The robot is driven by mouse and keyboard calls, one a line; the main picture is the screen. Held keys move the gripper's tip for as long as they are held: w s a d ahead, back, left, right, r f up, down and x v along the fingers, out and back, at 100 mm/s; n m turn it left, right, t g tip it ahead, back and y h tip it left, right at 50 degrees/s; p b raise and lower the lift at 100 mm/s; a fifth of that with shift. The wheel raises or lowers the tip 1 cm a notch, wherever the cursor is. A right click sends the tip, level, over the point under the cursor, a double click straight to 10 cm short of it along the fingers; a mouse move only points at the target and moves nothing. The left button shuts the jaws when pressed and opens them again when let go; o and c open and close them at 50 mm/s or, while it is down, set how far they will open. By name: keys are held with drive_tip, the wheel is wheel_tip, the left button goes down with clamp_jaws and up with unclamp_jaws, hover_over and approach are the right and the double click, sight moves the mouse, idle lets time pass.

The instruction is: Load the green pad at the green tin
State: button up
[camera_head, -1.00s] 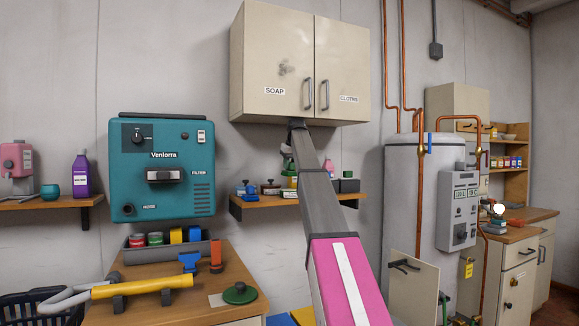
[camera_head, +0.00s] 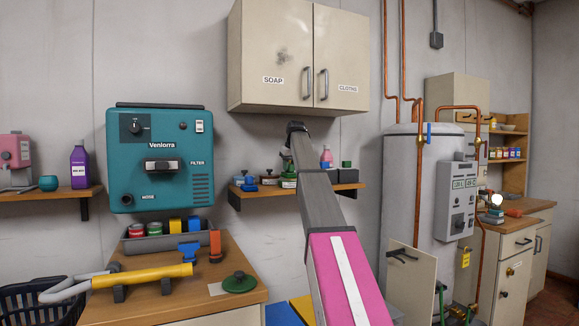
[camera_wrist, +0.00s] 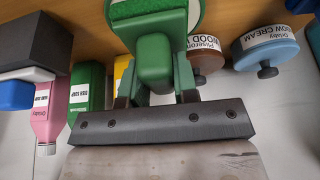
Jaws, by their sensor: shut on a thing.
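My gripper (camera_wrist: 155,98) is shut on the green pad (camera_wrist: 155,62) by its green block-like handle in the wrist view. Beyond the handle, at the top edge, is a round green body with a curved white band, apparently the green tin (camera_wrist: 124,10). The pad's working face is hidden, so I cannot tell whether it touches the tin. In the head view the green tin (camera_head: 288,183) stands on the shelf under the cabinet, below my gripper, which is largely hidden by my arm.
The wall shelf (camera_head: 238,194) also holds a brown tin (camera_wrist: 208,62), a blue tin (camera_wrist: 265,52) and bottles, including a pink one (camera_wrist: 46,125). The soap and cloths cabinet (camera_head: 270,60) hangs close above. A green knobbed lid (camera_head: 240,283) lies on the counter.

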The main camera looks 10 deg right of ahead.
drive_tip(key=shift+f, duration=0.6)
idle(1.8)
drive_tip(key=shift+r, duration=0.1)
